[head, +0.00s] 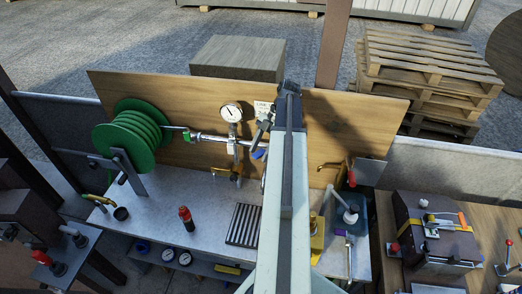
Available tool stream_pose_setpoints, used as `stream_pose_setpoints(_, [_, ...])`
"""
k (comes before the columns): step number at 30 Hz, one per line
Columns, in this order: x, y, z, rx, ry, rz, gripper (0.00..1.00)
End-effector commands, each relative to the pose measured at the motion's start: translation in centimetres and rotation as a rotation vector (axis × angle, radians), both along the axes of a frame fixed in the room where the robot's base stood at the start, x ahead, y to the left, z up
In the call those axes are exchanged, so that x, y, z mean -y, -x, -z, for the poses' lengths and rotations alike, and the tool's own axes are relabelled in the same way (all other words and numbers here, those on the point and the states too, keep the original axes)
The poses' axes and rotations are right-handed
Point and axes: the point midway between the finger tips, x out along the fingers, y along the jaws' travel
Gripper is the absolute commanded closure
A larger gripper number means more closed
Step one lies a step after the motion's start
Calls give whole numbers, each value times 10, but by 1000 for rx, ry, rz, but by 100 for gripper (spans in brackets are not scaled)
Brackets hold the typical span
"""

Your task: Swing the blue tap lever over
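The blue tap lever (259,154) is a small blue handle on the pipework in front of the wooden backboard, just left of my raised arm. My arm runs up the middle of the head view and hides part of the pipework on its right. A dark part that looks like my gripper (262,132) shows left of the arm, just above the blue lever in the picture. Its fingers are too small to tell whether they are open or touching the lever.
A pressure gauge (231,112) and a green-handled valve (187,136) sit left on the pipe. A green hose reel (130,137) stands farther left. A red-and-black bottle (186,218) and a slotted dark grate (244,225) are on the grey bench (150,240).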

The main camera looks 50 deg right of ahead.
Motion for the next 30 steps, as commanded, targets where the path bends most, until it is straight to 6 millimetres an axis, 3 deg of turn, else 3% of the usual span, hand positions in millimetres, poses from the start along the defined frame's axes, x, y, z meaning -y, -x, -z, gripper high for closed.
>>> stream_pose_setpoints(8, [-3,-2,-2,0,-1,-5,52])
stream_pose_setpoints(24, [-4,-3,-61,0,-1,-7,52])
stream_pose_setpoints(30, [-4,-3,-60,0,-1,-7,52])
